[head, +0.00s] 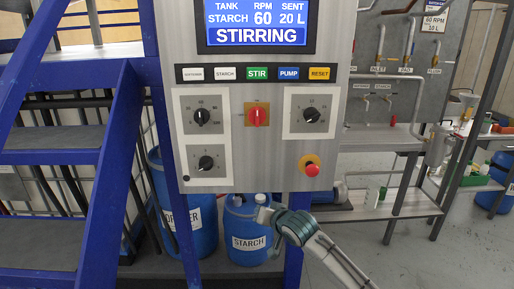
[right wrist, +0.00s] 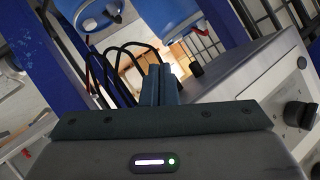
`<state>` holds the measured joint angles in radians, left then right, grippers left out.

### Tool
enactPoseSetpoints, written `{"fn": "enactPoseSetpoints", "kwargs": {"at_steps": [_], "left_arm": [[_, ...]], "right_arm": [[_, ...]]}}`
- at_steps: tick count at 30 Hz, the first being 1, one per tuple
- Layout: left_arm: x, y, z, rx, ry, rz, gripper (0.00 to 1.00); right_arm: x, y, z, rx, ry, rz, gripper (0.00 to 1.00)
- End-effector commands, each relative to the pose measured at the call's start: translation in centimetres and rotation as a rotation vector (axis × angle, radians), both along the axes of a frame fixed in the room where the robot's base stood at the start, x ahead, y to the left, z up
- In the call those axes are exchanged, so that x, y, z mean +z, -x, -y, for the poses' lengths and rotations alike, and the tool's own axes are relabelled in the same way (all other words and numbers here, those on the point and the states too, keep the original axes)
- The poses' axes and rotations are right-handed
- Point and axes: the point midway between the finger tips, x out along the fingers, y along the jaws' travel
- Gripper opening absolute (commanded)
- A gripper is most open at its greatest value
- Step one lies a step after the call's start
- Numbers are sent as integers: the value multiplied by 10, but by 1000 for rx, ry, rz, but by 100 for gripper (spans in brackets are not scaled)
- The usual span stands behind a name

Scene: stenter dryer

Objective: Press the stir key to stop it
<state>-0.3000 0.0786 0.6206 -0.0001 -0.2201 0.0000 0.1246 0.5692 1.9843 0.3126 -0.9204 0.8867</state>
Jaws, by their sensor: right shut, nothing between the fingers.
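The green STIR key (head: 257,73) sits in the middle of a row of labelled keys on the grey control panel (head: 270,175). The display (head: 255,22) above reads TANK STARCH, RPM 60, SENT 20 L and STIRRING. My right gripper (head: 262,214) is below the panel's lower edge, in front of the blue starch drum, well under the key and apart from it. In the right wrist view its fingers (right wrist: 160,84) are together with nothing between them. The key does not show clearly in the right wrist view. My left gripper is in no view.
Beside the STIR key are the STARCH (head: 225,73) and PUMP (head: 289,73) keys. Below are black knobs, a red switch (head: 257,115) and a red stop button (head: 312,170). Blue stairs (head: 110,170) stand on the left. The starch drum (head: 247,225) stands under the panel.

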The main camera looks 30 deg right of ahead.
Motion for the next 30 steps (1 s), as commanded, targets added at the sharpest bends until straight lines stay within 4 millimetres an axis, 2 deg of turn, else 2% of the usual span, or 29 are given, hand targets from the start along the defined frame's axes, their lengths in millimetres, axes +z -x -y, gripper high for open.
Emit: {"fn": "enactPoseSetpoints", "kwargs": {"at_steps": [1,5,8,12,15,18,21,24,30], "left_arm": [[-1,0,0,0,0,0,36],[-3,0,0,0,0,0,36],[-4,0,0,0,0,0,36],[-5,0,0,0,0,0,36],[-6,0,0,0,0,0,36],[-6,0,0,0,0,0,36],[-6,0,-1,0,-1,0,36],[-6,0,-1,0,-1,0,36],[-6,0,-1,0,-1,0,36]], "right_arm": [[37,-2,-4,7,-22,56,0],[118,4,-17,27,-97,172,0],[181,16,-30,55,-158,261,0],[269,44,-48,107,-261,390,0],[324,64,-56,143,-340,468,0],[365,78,-58,173,-414,527,0],[392,88,-58,194,-469,565,0],[406,93,-59,205,-499,583,0],[410,95,-59,209,-512,587,0]]}}
